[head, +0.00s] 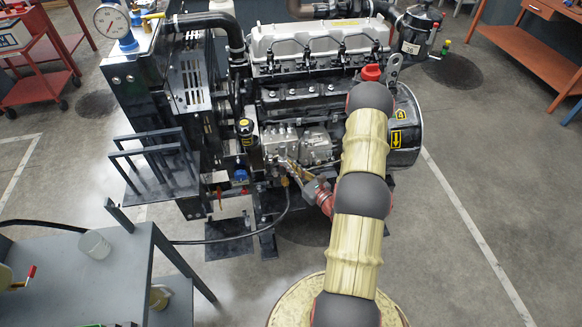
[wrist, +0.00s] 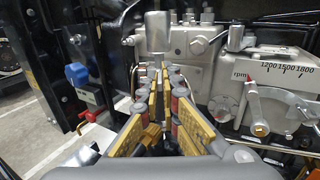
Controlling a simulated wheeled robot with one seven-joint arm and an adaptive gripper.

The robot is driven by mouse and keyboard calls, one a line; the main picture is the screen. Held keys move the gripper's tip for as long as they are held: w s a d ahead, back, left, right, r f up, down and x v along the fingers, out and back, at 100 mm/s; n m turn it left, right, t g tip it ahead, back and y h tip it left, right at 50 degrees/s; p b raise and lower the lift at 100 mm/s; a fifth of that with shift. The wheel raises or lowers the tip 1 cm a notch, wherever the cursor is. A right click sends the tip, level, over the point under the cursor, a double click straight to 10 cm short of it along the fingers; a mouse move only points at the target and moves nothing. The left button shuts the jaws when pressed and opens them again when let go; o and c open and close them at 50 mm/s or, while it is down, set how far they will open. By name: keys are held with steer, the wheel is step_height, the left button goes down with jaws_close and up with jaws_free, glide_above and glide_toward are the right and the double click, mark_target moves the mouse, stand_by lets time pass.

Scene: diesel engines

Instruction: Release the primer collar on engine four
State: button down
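A silver cylindrical knob (wrist: 157,28), possibly the primer, stands upright just beyond the tips with a narrower stem below. I cannot make out the collar. Whether the fingertips touch or grip the stem is unclear.
A lever beside an rpm scale (wrist: 285,72) is at right in the wrist view. A blue-capped part (wrist: 77,75) is at left. Open floor lies right of the engine.

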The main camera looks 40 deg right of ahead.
stand_by(0.4)
steer(key=shift+w+d+n+g+y, duration=0.15)
steer(key=shift+d+n+y, duration=0.3)
steer(key=shift+n+y, duration=0.85)
steer(key=shift+d+n+g+y, duration=0.25)
steer(key=shift+d+n+y, duration=0.35)
steer(key=shift+y, duration=1.2)
steer(key=shift+a, duration=0.15)
steer(key=c, duration=2.1)
jaws_free()
steer(key=shift+o, duration=0.3)
steer(key=v, duration=1.2)
